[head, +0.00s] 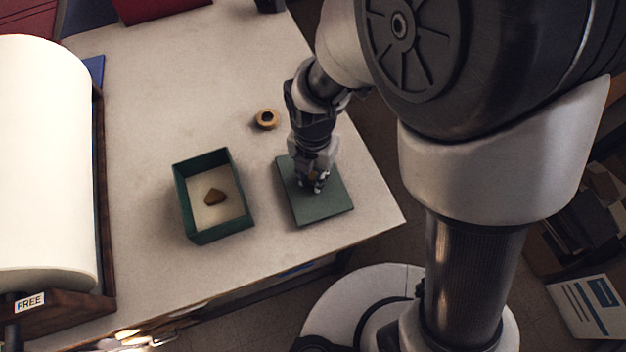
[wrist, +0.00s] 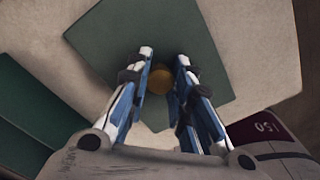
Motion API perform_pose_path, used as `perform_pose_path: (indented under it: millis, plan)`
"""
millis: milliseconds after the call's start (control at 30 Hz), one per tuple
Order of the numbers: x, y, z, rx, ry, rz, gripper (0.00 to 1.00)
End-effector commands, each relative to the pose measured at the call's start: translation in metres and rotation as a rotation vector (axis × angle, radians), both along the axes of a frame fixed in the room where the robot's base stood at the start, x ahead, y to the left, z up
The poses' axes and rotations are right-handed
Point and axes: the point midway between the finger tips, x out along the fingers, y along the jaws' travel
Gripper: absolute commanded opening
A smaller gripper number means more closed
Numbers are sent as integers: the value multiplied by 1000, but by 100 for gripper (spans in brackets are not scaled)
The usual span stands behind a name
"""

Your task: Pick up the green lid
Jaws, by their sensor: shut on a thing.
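The green lid (head: 328,205) is a flat square plate near the right corner of the table; it also shows in the wrist view (wrist: 105,35). A round brass-coloured knob (wrist: 160,80) stands at its middle. My gripper (head: 318,185) is over the lid, pointing down, with its fingers on both sides of the knob in the wrist view (wrist: 163,72). It is shut on the knob. I cannot tell whether the lid is resting on the table or slightly raised.
A small brass ring-like thing (head: 267,119) lies behind. A large cream roll (head: 45,160) on a wooden stand fills the left. The table's edge is close to the lid.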

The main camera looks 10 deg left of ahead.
Motion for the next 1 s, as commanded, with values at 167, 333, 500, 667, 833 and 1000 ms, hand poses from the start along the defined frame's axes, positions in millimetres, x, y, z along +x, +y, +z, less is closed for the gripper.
perform_pose_path:
  millis: [167,333,500,667,833,1000]
  plan:
    - [0,0,0,0,0,0,2]
    - [0,0,0,0,0,0,0]
    - [0,0,1,0,0,0,0]
    - [1,0,9,1,-2,0,0]
    - [1,1,33,2,-4,0,0]
    - [1,1,80,4,-6,0,0]
